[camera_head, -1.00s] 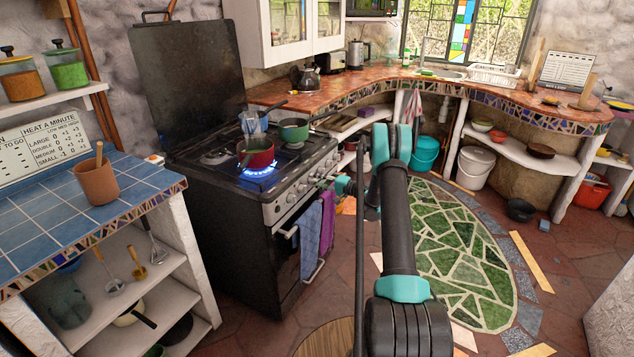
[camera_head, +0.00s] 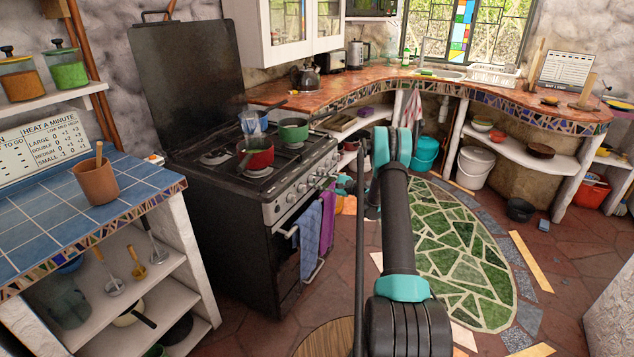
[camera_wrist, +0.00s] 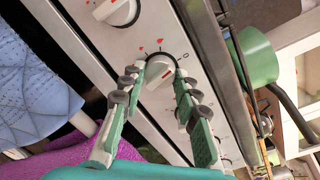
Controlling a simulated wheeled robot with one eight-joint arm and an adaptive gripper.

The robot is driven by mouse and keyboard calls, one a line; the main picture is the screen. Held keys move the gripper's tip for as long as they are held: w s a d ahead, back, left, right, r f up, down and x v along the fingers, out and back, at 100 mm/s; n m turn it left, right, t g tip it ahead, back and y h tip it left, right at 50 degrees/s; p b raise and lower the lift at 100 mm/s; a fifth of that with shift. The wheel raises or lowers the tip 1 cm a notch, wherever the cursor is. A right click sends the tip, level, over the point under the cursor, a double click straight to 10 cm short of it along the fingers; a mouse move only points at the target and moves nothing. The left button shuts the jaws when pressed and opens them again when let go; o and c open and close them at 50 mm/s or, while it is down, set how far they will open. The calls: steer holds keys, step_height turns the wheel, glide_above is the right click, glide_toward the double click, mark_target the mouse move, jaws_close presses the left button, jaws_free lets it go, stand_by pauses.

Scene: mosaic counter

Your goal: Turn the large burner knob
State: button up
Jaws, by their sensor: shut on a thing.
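The black and steel stove (camera_head: 230,240) stands left of centre in the head view, with a row of knobs (camera_head: 301,188) along its front panel. My gripper (camera_head: 326,182) is at the right part of that panel. In the wrist view, my gripper (camera_wrist: 160,74) has its green fingers on either side of a pale knob (camera_wrist: 159,70) with a dark ring and is shut on it. Red marks show on the panel around this knob. Another pale knob (camera_wrist: 117,11) is at the upper left, clear of the fingers. No flame shows under the red pot (camera_head: 257,155).
A green pot (camera_head: 293,131) and a blue clear vessel (camera_head: 254,122) also stand on the stove. Blue (camera_head: 309,238) and purple (camera_head: 327,220) towels hang on its front rail, close below my gripper. The tiled counter (camera_head: 75,215) is at the left.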

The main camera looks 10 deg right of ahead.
steer(key=shift+d+f+m, duration=0.1)
steer(key=shift+m, duration=1)
steer(key=o, duration=1.2)
steer(key=shift+c, duration=0.2)
steer(key=v, duration=1.2)
steer(key=shift+w, duration=0.1)
